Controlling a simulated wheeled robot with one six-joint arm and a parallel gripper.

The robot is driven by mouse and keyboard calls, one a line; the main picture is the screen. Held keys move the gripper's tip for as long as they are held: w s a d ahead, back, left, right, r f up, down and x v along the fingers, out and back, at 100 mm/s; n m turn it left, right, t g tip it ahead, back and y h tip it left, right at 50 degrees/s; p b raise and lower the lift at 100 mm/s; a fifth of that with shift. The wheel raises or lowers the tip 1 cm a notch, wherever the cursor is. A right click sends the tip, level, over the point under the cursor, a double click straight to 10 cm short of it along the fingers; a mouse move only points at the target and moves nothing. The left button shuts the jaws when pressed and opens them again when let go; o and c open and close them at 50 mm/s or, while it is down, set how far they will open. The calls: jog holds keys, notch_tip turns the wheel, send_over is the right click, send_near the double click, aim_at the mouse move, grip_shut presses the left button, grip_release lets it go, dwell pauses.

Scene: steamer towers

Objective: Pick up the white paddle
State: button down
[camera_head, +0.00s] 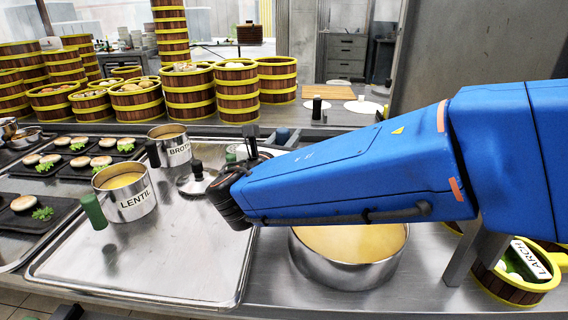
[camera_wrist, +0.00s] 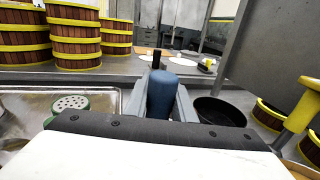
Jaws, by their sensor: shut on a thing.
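My gripper (camera_wrist: 162,84) has its two grey fingers shut on a blue upright cylinder (camera_wrist: 160,98), which looks like a handle. What lies under the cylinder is hidden by my gripper's body. In the head view, a small blue piece (camera_head: 282,136) shows just behind my arm, but my fingers are hidden there. I cannot make out for sure a white paddle. A flat white round thing (camera_head: 363,107) lies on the back counter. It also shows in the wrist view (camera_wrist: 183,61).
A LENTIL pot (camera_head: 124,193) and a BROTH pot (camera_head: 170,146) stand on the metal tray (camera_head: 170,270). A wide pan (camera_head: 348,272) sits below my arm. Steamer towers (camera_head: 237,92) line the back. A LARCH steamer (camera_head: 515,287) stands at right.

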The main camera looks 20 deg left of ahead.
notch_tip(320, 180, up, 10)
dwell(0.6)
jog(key=c, duration=2.2)
grip_release()
grip_shut()
